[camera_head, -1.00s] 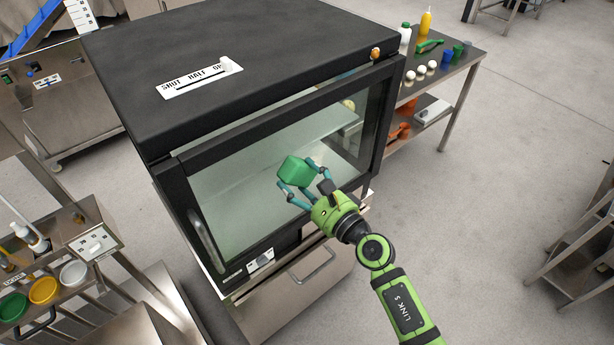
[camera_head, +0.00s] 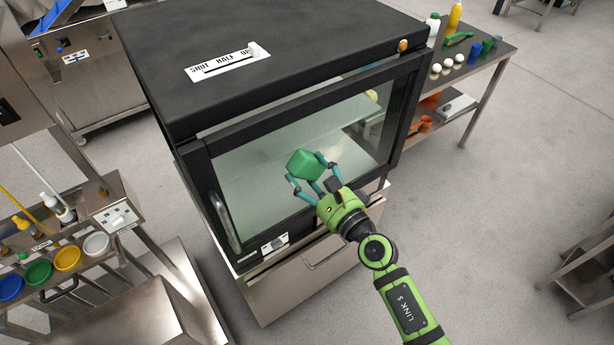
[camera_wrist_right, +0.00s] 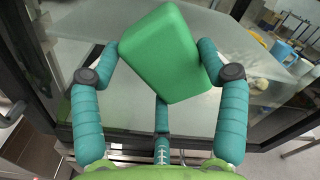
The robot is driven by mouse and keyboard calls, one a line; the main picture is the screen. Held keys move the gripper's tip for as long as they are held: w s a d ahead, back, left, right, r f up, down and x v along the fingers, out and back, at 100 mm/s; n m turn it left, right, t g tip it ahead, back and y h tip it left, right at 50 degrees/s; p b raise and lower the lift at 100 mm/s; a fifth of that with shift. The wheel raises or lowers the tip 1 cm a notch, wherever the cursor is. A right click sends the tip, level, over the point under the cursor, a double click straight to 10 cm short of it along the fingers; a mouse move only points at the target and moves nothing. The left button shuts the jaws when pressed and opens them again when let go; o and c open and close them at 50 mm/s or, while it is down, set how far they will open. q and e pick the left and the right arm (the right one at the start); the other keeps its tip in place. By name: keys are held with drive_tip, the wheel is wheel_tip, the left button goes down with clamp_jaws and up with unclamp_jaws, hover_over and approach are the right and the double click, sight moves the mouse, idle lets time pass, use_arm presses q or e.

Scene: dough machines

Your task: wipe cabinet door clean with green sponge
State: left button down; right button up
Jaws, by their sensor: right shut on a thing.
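My right gripper (camera_head: 318,178) is shut on a green sponge (camera_head: 304,163) and holds it in front of the cabinet's glass door (camera_head: 250,178). In the right wrist view the sponge (camera_wrist_right: 160,50) sits tilted between the teal fingers, with the glass behind it. I cannot tell whether the sponge touches the glass. The door has a dark frame and a vertical handle (camera_head: 225,222) at its left, and looks shut. No dirt on the glass can be made out clearly. My left gripper is not in view.
The black cabinet top (camera_head: 280,50) carries a label with a slider. A side table (camera_head: 490,62) with bottles, cups and white balls stands at the right. A cart (camera_head: 95,215) with coloured bowls stands at the left. Open floor (camera_head: 480,220) lies to the right.

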sight(317, 181)
drive_tip(key=shift+w+d+b, duration=0.7)
drive_tip(key=shift+w+d, duration=0.75)
drive_tip(key=shift+d, duration=0.45)
drive_tip(key=shift+s+a+f+b, duration=0.25)
drive_tip(key=shift+a+f+b, duration=0.1)
drive_tip(key=shift+f, duration=0.2)
drive_tip(key=shift+s+a+f+b, duration=0.3)
drive_tip(key=shift+a+f, duration=0.05)
drive_tip(key=shift+f, duration=0.25)
drive_tip(key=shift+s+a+f+b, duration=0.25)
drive_tip(key=shift+a+f+b, duration=0.1)
drive_tip(key=shift+f, duration=0.2)
drive_tip(key=shift+w+d+b, duration=1.35)
drive_tip(key=shift+w+d, duration=0.45)
drive_tip(key=shift+d, duration=0.65)
drive_tip(key=s+a+p, duration=0.2)
drive_tip(key=a, duration=0.1)
drive_tip(key=s+a+p, duration=0.1)
drive_tip(key=a, duration=0.1)
drive_tip(key=shift+s+r, duration=0.1)
drive_tip(key=shift+s, duration=0.2)
drive_tip(key=shift+w+d+r+p, duration=0.35)
drive_tip(key=shift+w+d+r, duration=0.1)
drive_tip(key=shift+d, duration=0.15)
drive_tip(key=shift+w+d+r+p, duration=0.3)
drive_tip(key=shift+w+d+r, duration=0.15)
drive_tip(key=shift+d, duration=0.15)
